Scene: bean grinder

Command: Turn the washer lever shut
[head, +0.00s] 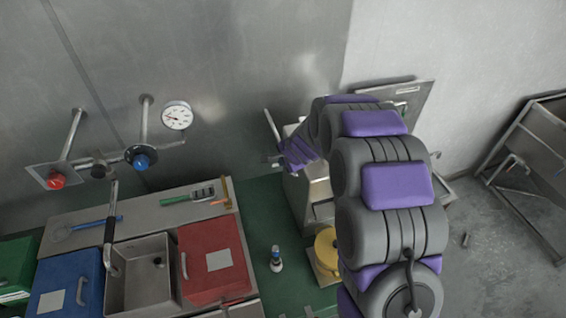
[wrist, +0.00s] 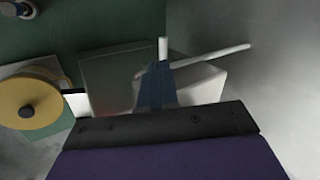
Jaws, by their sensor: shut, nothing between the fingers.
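The washer (head: 318,192) appears to be the pale metal machine at the end of the green counter in the head view, partly behind my arm. A thin pale rod, apparently its lever (head: 271,125), rises at a slant from its upper left. In the wrist view the lever (wrist: 205,62) shows as a pale bar slanting up to the right, above a white block. My gripper (head: 283,160) is at the machine's upper left, just below the rod. In the wrist view its dark blue fingers (wrist: 157,85) are shut and empty, close to the bar. I cannot tell whether they touch it.
A yellow round part (head: 326,250) stands in front of the machine. A small bottle-like object (head: 276,258) is on the green counter (head: 262,205). A sink (head: 138,275), red lid (head: 212,260) and blue lid (head: 68,283) lie left. A gauge (head: 177,115) and taps are on the wall.

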